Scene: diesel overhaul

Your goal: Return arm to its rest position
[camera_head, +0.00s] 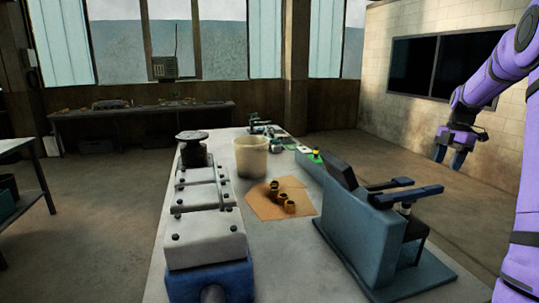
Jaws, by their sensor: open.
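My purple arm rises along the right edge of the head camera view and bends over to the left at the top. My gripper (453,158) hangs at its end, pointing down, with its dark blue fingers apart and nothing between them. It appears right of the workbench (268,275) and touches nothing that I can see.
On the bench are a grey-and-blue engine block (205,240), a pale bucket (251,157), brass rings (284,198) on a brown sheet (262,211), and a blue-grey fixture (365,235). Small parts lie at the far end. Open floor (385,165) lies right of the bench.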

